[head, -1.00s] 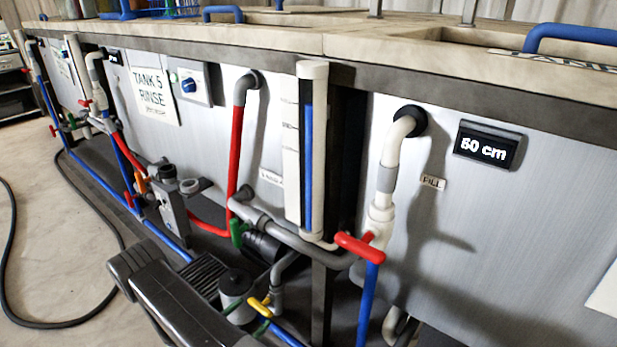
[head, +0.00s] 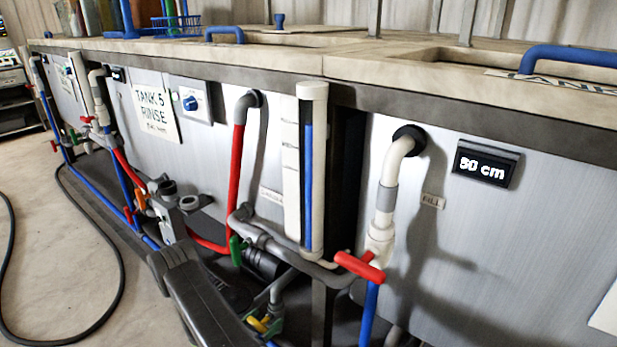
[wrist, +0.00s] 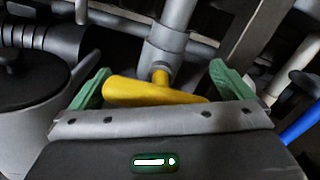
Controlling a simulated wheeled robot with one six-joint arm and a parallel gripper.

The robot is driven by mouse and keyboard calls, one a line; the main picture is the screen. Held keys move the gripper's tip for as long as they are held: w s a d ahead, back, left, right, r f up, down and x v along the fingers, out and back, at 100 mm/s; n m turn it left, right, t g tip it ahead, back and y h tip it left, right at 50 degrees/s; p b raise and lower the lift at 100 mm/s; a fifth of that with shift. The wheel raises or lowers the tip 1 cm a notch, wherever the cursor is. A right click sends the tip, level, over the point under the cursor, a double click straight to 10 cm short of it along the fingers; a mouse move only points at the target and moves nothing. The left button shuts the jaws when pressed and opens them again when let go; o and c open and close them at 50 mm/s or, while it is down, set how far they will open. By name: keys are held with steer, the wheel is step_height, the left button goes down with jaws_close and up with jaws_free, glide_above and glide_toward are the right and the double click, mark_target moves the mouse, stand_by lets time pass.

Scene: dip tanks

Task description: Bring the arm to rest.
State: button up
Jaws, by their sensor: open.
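My gripper (wrist: 161,84) is open in the wrist view, its two green fingertips spread left and right. A yellow valve handle (wrist: 150,92) lies crosswise between the fingers, in front of a grey pipe (wrist: 172,30). In the head view my gripper (head: 265,325) is low in the picture at the yellow handle (head: 257,324), partly hidden by my dark arm, which reaches in from the bottom.
Grey pipes (head: 285,246), a red-handled valve (head: 359,266) and a green-handled valve (head: 236,251) crowd the tank front. A sight tube (head: 312,170) stands beside a display (head: 486,164) reading 50 cm. A black hose (head: 112,270) lies on open floor (head: 50,240) at left.

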steer(key=shift+r+n+p, duration=0.1)
steer(key=shift+n+p, duration=0.25)
steer(key=shift+n, duration=0.45)
steer(key=shift+s+a, duration=0.15)
steer(key=shift+a, duration=0.05)
steer(key=shift+v, duration=1.2)
